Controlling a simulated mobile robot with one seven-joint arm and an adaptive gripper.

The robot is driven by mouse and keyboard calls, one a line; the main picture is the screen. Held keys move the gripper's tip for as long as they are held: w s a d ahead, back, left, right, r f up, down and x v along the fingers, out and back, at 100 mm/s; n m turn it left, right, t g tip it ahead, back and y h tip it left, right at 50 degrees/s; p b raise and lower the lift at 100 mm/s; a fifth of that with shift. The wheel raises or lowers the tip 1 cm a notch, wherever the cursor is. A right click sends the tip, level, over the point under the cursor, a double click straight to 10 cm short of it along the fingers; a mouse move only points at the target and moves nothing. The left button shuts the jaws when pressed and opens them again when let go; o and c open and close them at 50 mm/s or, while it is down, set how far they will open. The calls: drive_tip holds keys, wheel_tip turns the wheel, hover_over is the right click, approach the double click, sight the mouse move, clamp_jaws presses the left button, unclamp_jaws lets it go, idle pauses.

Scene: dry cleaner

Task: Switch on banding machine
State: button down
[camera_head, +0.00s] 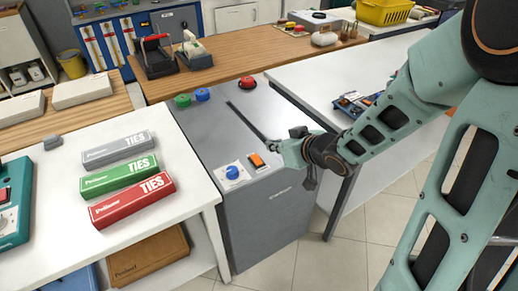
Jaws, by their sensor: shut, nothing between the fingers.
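The grey banding machine (262,215) stands in the middle, between a white table and a white counter. Near the front of its top are an orange rocker switch (257,161) and a blue knob (233,172) on a white plate. Farther back are a green button (182,100), a blue button (202,94) and a red button (248,82). A dark slot runs across the top. My gripper (274,147) reaches in from the right, shut and empty, with its tip just right of the orange switch. I cannot tell whether it touches the machine.
Grey, green and red TIES boxes (130,197) lie on the white table (80,240) at left. The white counter (335,75) at right holds a small blue tray (352,103). A wooden counter (225,55) with devices runs behind. Tiled floor shows at lower right.

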drive_tip(key=shift+s+d+f, duration=0.15)
drive_tip(key=shift+s+f, duration=0.05)
drive_tip(key=shift+s, duration=0.05)
drive_tip(key=b, duration=0.4)
hover_over(258, 159)
drive_tip(key=s, duration=0.1)
drive_tip(key=f, duration=0.5)
drive_tip(key=shift+s+d+f, duration=0.15)
drive_tip(key=shift+d+f, duration=0.15)
drive_tip(key=f, duration=0.2)
drive_tip(key=w+f, duration=0.1)
drive_tip(key=shift+a+f+b, duration=0.1)
drive_tip(key=shift+a+b, duration=0.15)
drive_tip(key=shift+b, duration=0.1)
drive_tip(key=shift+w+f, duration=0.1)
drive_tip(key=shift+f, duration=0.3)
drive_tip(key=shift+a+r, duration=0.1)
